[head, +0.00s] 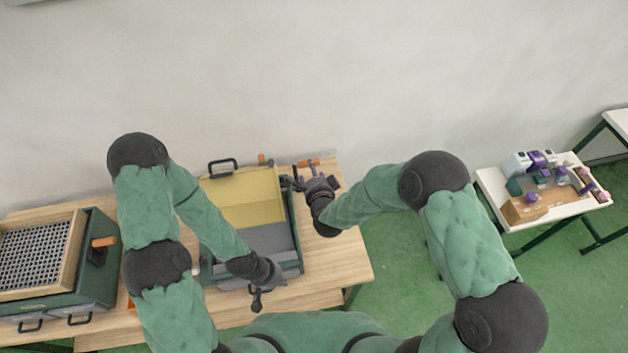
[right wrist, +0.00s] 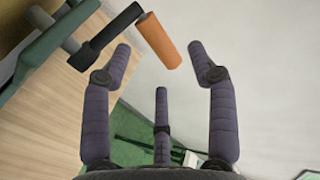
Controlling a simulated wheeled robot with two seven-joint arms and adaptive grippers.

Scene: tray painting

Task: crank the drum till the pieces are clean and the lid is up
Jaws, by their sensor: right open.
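The drum box (head: 292,225) stands on the wooden bench, dark green outside, with a yellow panel (head: 245,200) at the back and a grey area in front. A black handle (head: 222,164) shows at its back edge. The orange crank handle (head: 312,162) is at its right side; in the right wrist view the orange grip (right wrist: 158,41) sits on a black crank arm (right wrist: 108,36). My right gripper (head: 300,180) is open, its fingers (right wrist: 162,62) spread below the grip. My left gripper (head: 257,296) is at the box's front edge; its fingers are too small to read. No pieces are discernible inside.
At left a green cabinet (head: 105,275) carries a wood-framed grid tray (head: 76,250) and has an orange-gripped crank (head: 104,241). A white side table (head: 490,184) at right holds purple and white items (head: 537,160). Green floor lies between the bench and that table.

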